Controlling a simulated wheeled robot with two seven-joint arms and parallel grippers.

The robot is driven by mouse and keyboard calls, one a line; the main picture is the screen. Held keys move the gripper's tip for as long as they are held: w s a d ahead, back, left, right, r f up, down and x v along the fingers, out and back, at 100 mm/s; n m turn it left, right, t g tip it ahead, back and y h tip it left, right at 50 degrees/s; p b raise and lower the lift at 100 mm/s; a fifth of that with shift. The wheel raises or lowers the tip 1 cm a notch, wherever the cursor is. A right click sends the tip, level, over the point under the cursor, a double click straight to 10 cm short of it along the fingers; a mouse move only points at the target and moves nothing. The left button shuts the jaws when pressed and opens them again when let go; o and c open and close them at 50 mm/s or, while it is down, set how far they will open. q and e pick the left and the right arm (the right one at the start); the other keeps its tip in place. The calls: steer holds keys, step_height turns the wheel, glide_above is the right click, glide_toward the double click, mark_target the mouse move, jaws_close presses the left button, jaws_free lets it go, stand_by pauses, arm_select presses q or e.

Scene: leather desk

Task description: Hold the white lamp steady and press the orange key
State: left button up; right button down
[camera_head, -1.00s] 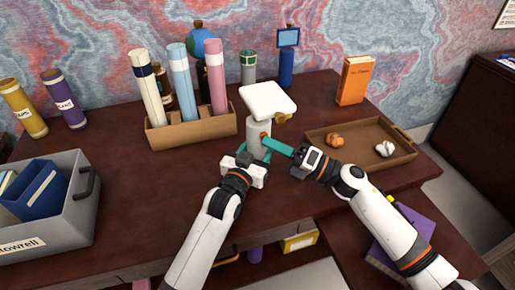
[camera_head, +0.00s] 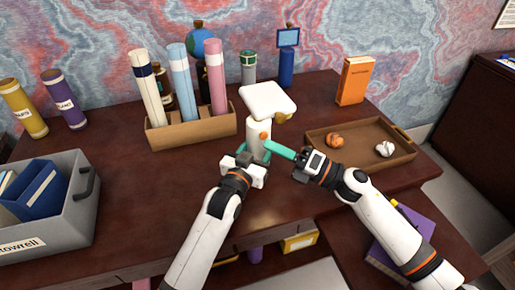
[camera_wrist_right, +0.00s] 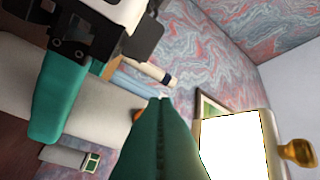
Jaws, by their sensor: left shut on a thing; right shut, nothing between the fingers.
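The white lamp (camera_head: 267,101) stands upright at the middle of the desk, with a flat square head and a round white stem. In the right wrist view its head panel (camera_wrist_right: 238,148) looks bright white. The orange key (camera_head: 265,136) is on the stem's right front side; it shows partly in the right wrist view (camera_wrist_right: 138,115). My left gripper (camera_head: 254,154) is shut on the lamp's lower stem; its teal finger hides part of it. My right gripper (camera_head: 270,146) is shut and empty, its teal tips just right of and below the key, seemingly slightly apart.
A wooden holder (camera_head: 192,134) with rolled tubes stands behind left. A brown tray (camera_head: 345,150) with two small items lies to the right. An orange book (camera_head: 354,81) stands behind the tray. A grey bin (camera_head: 62,226) is at the left edge. The desk between bin and lamp is clear.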

steer(key=shift+s, duration=0.1)
arm_select(q)
steer(key=o, duration=1.4)
steer(key=shift+c, duration=0.2)
arm_select(e)
steer(key=s, duration=0.1)
steer(key=s+d, duration=0.1)
steer(key=s, duration=0.1)
steer(key=s+d, duration=0.1)
steer(key=s, duration=0.1)
steer(key=shift+s+d, duration=0.1)
steer(key=shift+s, duration=0.1)
arm_select(q)
steer(key=v, duration=1.2)
